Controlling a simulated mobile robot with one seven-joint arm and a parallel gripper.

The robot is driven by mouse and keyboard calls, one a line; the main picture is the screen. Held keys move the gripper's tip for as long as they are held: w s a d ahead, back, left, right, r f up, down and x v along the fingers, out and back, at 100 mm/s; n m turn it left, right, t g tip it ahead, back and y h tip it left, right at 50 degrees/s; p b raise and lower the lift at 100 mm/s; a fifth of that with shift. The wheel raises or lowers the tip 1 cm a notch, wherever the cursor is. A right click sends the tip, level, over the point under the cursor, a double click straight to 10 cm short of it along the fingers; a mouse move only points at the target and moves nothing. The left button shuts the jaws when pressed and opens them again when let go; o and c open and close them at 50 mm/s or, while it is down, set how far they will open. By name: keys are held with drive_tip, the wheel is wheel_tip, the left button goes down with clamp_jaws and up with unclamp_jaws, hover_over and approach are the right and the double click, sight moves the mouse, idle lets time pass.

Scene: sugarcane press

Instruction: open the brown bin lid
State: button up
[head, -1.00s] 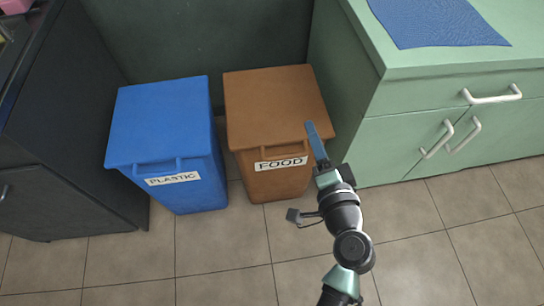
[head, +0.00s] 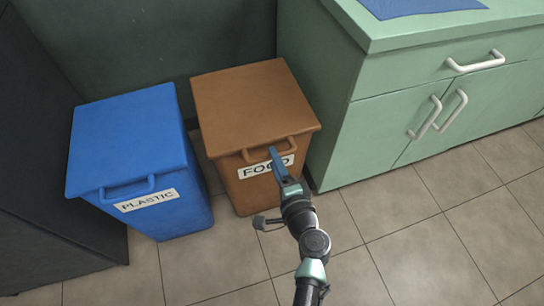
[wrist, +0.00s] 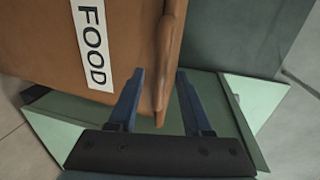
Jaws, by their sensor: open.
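The brown bin (head: 245,185) stands on the floor with its flat brown lid (head: 250,100) closed. A brown loop handle (head: 300,146) sticks out at the lid's front, above a white FOOD label (head: 252,171). My gripper (head: 273,150) is at the bin's front, by the handle, and partly covers the label. In the wrist view my gripper (wrist: 160,71) is open, and a brown edge of the lid or handle (wrist: 165,75) shows between its two blue fingers. I cannot tell whether they touch it.
A blue bin (head: 130,145) labelled PLASTIC stands close on the left. A green cabinet (head: 400,110) with white handles stands on the right, close to the brown bin. A dark cabinet (head: 50,220) is at the far left. The tiled floor (head: 420,240) in front is clear.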

drive_tip(key=shift+x, duration=1.35)
clamp_jaws()
idle(0.4)
